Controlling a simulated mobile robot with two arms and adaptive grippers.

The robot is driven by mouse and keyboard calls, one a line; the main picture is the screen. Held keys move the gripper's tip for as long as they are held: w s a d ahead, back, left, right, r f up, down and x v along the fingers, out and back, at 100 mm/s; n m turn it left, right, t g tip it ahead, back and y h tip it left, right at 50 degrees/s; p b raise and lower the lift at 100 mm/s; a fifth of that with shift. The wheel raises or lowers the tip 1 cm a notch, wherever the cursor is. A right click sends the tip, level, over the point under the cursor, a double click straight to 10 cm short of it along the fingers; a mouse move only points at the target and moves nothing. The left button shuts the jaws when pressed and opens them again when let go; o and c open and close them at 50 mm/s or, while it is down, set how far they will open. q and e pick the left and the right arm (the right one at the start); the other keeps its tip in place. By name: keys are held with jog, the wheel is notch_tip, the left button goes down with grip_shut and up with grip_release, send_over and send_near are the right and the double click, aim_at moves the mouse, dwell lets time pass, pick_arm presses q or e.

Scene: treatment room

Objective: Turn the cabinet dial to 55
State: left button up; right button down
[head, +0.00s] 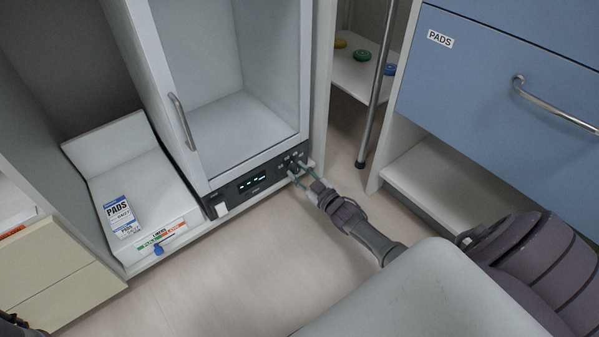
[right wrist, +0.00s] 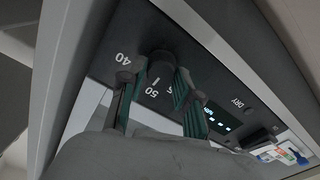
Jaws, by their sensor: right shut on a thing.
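The cabinet (head: 222,90) has a glass door and a dark control panel (head: 226,194) along its bottom edge. My right gripper (head: 297,170) reaches the right end of this panel. In the right wrist view, its green-padded fingers stand either side of the dark round dial (right wrist: 158,62) and are shut on it. The numbers 40 and 50 (right wrist: 152,90) show near the dial, with a light tick by the 50. Another number is partly hidden by a finger, and the dial's exact setting cannot be read. A dark piece of my left gripper (head: 14,326) shows at the bottom left corner.
A lit display (head: 252,183) sits on the panel, its digits too small to read. A pads box (head: 119,214) lies on a white shelf at left. A blue drawer (head: 480,75) stands at right, and a metal pole (head: 378,85) is behind my right gripper.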

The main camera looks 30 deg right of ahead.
jog(key=n, duration=0.5)
jog(key=shift+f+n, duration=0.1)
jog(key=shift+n, duration=0.2)
jog(key=n+b, duration=0.1)
jog(key=n, duration=0.5)
jog(key=shift+a+f, duration=0.1)
jog(key=shift+a, duration=0.05)
jog(key=shift+n, duration=0.3)
jog(key=c, duration=0.8)
grip_release()
jog(key=s, duration=0.8)
jog(key=s+d, duration=0.1)
jog(key=s, duration=0.3)
